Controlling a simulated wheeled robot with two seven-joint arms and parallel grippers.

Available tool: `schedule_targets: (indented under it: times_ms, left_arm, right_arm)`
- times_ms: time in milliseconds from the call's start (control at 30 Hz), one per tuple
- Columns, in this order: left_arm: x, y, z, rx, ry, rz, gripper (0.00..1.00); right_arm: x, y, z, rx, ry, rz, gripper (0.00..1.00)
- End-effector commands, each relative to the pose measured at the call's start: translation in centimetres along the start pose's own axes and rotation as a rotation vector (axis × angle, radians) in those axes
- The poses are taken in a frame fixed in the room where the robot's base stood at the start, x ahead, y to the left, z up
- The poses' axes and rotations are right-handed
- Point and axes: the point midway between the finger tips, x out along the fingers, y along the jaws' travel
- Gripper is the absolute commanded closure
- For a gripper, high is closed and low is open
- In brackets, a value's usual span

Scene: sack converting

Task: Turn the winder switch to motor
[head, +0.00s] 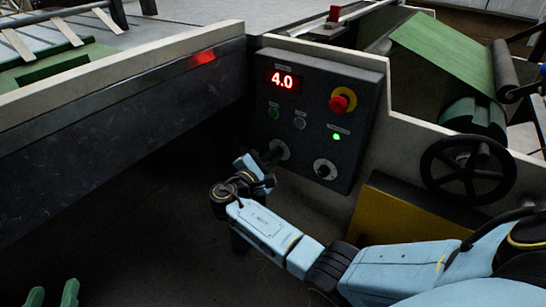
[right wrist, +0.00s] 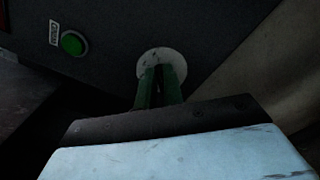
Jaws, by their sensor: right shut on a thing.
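A dark control panel (head: 330,95) carries two rotary switches low down, each on a pale round plate. My right gripper (head: 273,156) is at the left switch (head: 283,149), its green fingers shut on the switch's knob. In the right wrist view the fingers (right wrist: 160,85) reach the pale plate (right wrist: 153,59) and hide the knob, so its setting cannot be read. The right switch (head: 325,169) is free, with a dark knob. Labels are too small to read. My left gripper (head: 54,296) shows only two green fingertips, apart and empty, at the bottom left.
A black handwheel (head: 467,170) stands at the right. A long pale-topped frame wall (head: 120,85) runs along the left.

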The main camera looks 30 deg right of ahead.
Motion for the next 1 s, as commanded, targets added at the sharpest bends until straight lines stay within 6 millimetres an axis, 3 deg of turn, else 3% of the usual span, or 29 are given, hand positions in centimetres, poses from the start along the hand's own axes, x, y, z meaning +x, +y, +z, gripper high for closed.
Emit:
schedule_targets:
  times_ms: [33, 67, 200, 600, 767, 1000]
  left_arm:
    - [0.0, 0.0, 0.0, 0.000, 0.000, 0.000, 0.64]
    - [0.0, 0.0, 0.0, 0.000, 0.000, 0.000, 0.64]
    - [0.0, 0.0, 0.0, 0.000, -0.001, 0.000, 0.64]
    - [0.0, 0.0, 0.2, -0.001, -0.022, 0.000, 0.64]
    - [-0.5, -0.4, 2.4, 0.000, -0.154, -0.011, 0.64]
    - [-2.3, -1.4, 6.4, 0.003, -0.417, -0.035, 0.64]
  right_arm:
    - [-0.1, -0.1, -0.1, 0.001, 0.002, -0.002, 1.00]
    - [-0.1, -0.1, -0.1, 0.001, 0.002, -0.002, 0.88]
    - [-0.1, -0.1, -0.1, 0.000, 0.002, -0.001, 0.70]
    - [-0.5, 0.0, 0.0, -0.001, 0.002, 0.000, 0.69]
    - [-2.2, 0.1, 0.0, 0.000, 0.004, -0.001, 0.69]
    - [-6.4, 0.1, 0.0, -0.001, 0.005, -0.002, 0.69]
